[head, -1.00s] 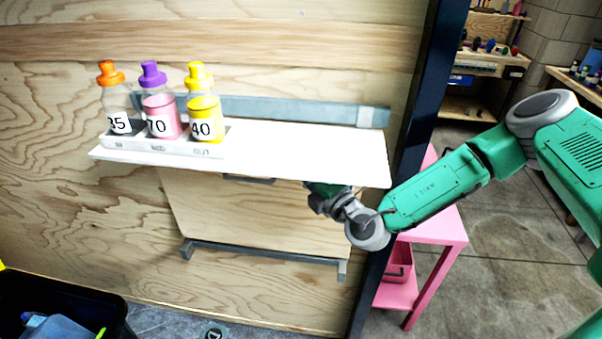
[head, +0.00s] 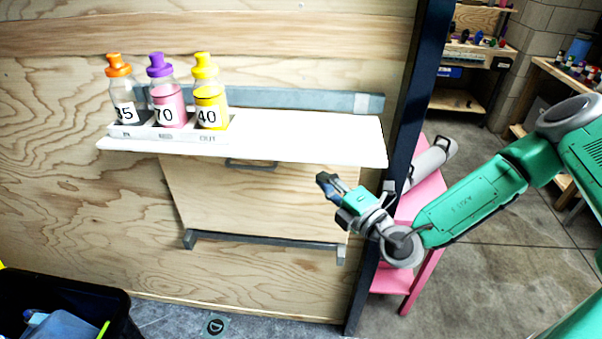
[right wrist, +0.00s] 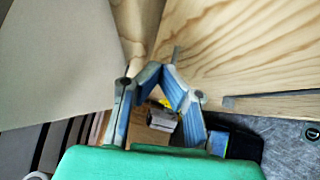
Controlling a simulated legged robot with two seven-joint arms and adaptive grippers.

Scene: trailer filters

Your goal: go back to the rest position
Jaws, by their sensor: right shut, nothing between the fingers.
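My right gripper (head: 326,184) is in the head view below the right end of the white shelf (head: 300,136), in front of the wooden panel and apart from it. Its blue-padded fingers are closed together with nothing between them. The fingertips also show in the right wrist view (right wrist: 161,72), meeting at a point. My green right arm comes in from the right side of the head view. My left gripper is not in view.
Three bottles, orange-capped (head: 122,95), purple-capped (head: 166,92) and yellow-capped (head: 208,95), stand in a white tray (head: 160,134) on the shelf. A dark post (head: 408,110) and a pink table (head: 428,200) are close to my right arm. A black bin (head: 120,310) is at lower left.

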